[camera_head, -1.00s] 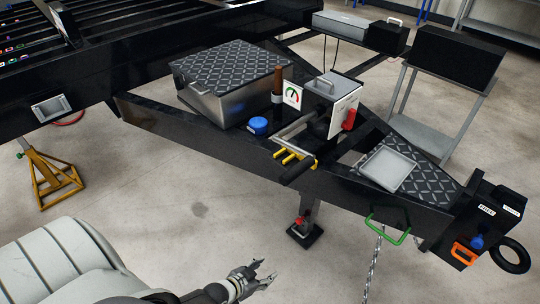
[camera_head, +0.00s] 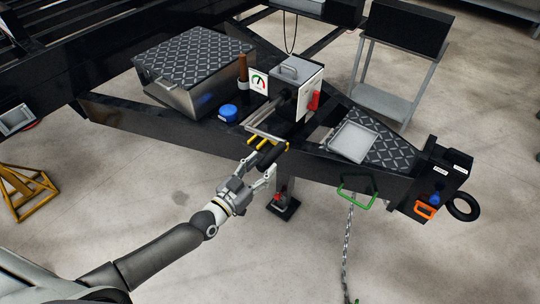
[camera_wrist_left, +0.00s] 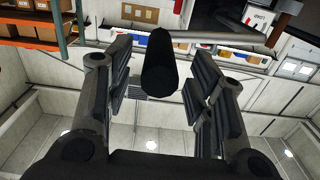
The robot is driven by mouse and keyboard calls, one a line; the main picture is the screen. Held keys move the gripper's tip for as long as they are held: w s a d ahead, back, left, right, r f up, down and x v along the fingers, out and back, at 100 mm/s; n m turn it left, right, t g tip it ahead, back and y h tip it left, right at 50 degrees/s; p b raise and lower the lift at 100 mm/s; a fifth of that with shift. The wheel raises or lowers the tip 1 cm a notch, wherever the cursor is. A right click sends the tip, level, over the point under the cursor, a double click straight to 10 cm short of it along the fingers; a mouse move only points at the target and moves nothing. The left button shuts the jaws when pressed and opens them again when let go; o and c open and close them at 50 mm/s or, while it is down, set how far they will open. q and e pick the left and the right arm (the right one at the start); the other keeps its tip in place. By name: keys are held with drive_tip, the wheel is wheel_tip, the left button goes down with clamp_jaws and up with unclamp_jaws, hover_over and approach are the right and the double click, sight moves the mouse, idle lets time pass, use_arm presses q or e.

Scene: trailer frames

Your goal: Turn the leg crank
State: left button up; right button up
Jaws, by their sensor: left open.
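The leg crank has a black handle (camera_head: 270,154), with a grey bar (camera_head: 262,134) and yellow parts (camera_head: 254,141) beside it on the near side of the trailer frame. My left gripper (camera_head: 262,168) is open just below the handle, its fingers reaching up to it. In the left wrist view the dark round handle (camera_wrist_left: 159,68) stands between the two spread fingers, with space on both sides. The leg's foot (camera_head: 284,208) shows on the floor below the frame. My right gripper is not in view.
The black trailer frame (camera_head: 150,118) lies just beyond the gripper. On it are a blue cap (camera_head: 228,112), a toolbox (camera_head: 195,62) and a box with a gauge and red handle (camera_head: 313,101). A green handle (camera_head: 357,190) and chain (camera_head: 347,240) hang to the right.

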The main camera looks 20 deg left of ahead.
sight(271, 158)
use_arm(q)
drive_tip(key=shift+x, duration=2.5)
clamp_jaws()
